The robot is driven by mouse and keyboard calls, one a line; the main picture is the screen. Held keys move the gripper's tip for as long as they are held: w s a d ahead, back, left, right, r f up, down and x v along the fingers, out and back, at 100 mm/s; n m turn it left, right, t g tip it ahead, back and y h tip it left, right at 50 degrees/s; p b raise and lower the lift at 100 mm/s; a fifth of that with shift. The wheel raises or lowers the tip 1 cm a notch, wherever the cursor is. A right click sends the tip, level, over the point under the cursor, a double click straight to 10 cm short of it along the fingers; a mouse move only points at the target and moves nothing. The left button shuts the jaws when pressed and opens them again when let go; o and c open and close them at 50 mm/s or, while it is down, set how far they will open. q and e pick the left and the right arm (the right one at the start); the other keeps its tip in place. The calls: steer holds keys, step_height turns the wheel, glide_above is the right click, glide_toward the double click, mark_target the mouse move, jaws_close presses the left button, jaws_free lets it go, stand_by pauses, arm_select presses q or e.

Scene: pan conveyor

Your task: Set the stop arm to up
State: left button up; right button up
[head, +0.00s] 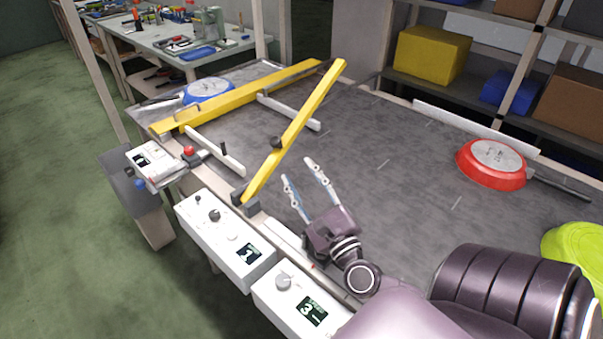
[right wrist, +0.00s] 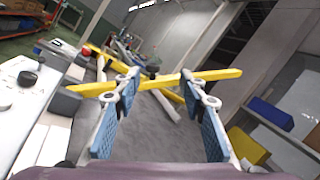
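The stop arm (head: 312,105) is a yellow bar with a black knob (head: 276,142) partway along it. It starts at a grey block on the near conveyor edge and slants up to the right in the head view. It looks tilted, not upright; its exact lift is hard to tell. In the right wrist view the stop arm (right wrist: 212,75) crosses beyond my fingers. My right gripper (head: 298,170) is open and empty, right of the bar's lower half and seemingly apart from it. The right wrist view also shows its spread fingers (right wrist: 160,80). My left gripper is not in view.
A long yellow beam (head: 240,96) lies across the conveyor (head: 400,150) farther off. A red pan (head: 490,163) lies on the right and a blue pan (head: 209,90) at the far end. White control boxes (head: 225,240) line the near edge. The middle of the belt is clear.

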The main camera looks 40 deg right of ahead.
mark_target(292, 127)
steer(key=shift+d, duration=0.1)
steer(key=shift+c, duration=1.3)
steer(key=d+g+p, duration=0.1)
steer(key=d, duration=0.2)
steer(key=d+f+n+g+y+p, duration=0.1)
steer(key=d, duration=0.2)
steer(key=d+f+g+p, duration=0.1)
steer(key=d+p, duration=0.1)
steer(key=shift+w+d+n+y, duration=0.3)
steer(key=shift+d+y, duration=0.1)
jaws_close()
steer(key=w+d+r+g+y+p, duration=0.1)
steer(key=w+d+r+g+p, duration=0.15)
steer(key=d, duration=0.45)
steer(key=w+a, duration=0.1)
steer(key=w, duration=0.7)
steer(key=shift+w+a+r+p, duration=0.25)
steer(key=shift+w+r+p, duration=0.1)
steer(key=shift+p, duration=0.1)
steer(key=shift+f, duration=0.1)
